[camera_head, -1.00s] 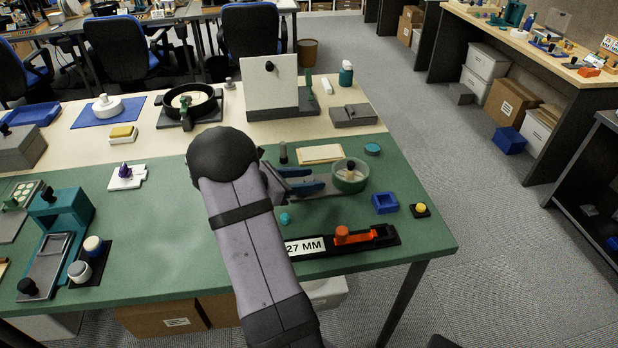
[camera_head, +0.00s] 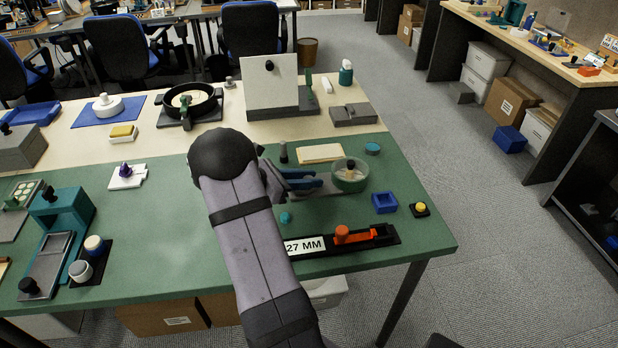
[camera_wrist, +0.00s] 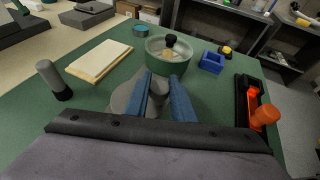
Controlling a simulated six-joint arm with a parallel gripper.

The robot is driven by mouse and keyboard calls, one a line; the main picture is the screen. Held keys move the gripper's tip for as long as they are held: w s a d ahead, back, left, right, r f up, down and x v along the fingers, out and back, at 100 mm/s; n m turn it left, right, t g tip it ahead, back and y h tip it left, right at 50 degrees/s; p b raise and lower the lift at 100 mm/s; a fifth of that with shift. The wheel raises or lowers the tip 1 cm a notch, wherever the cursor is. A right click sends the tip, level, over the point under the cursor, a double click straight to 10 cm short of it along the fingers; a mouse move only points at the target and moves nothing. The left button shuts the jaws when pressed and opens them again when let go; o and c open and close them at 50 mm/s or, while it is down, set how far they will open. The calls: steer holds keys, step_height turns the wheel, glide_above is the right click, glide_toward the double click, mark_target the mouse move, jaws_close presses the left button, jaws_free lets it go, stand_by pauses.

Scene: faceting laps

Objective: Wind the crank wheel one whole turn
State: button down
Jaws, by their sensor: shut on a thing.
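The crank wheel (camera_wrist: 126,98) appears as a grey disc mostly hidden under my gripper in the wrist view. My gripper (camera_wrist: 162,84) has two blue fingers close together over it, shut on a small grey part that looks like its crank handle. In the head view my gripper (camera_head: 318,181) reaches in from the left, low over the grey base (camera_head: 337,192). A green-rimmed round tub (camera_head: 350,184) with a black-topped knob stands just beyond the fingertips; it also shows in the wrist view (camera_wrist: 168,60). Most of the wheel is hidden by the fingers.
A blue tray (camera_head: 384,203) and yellow button (camera_head: 420,208) are to the right. A black holder with an orange slider (camera_head: 355,237) and a "27 MM" label is in front.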

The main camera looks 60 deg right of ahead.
steer(key=m+g+y, duration=0.2)
steer(key=a+m+g, duration=0.1)
steer(key=m+g, duration=0.1)
steer(key=shift+w+f+y, duration=0.1)
steer(key=shift+w+y, duration=0.25)
steer(key=shift+y, duration=0.05)
steer(key=shift+w+a+m+g+y, duration=0.1)
steer(key=shift+m+g+y, duration=0.3)
steer(key=shift+m+y, duration=0.15)
steer(key=shift+w+a+m+g+y, duration=0.1)
steer(key=shift+m+g+y, duration=0.35)
steer(key=shift+m, duration=0.2)
steer(key=shift+m+y, duration=0.3)
steer(key=c, duration=1.5)
jaws_free()
steer(key=shift+r, duration=0.2)
step_height(320, 180, up, 10)
steer(key=shift+f+b, duration=0.1)
steer(key=shift+b, duration=0.5)
steer(key=shift+w, duration=0.1)
steer(key=shift+c, duration=0.2)
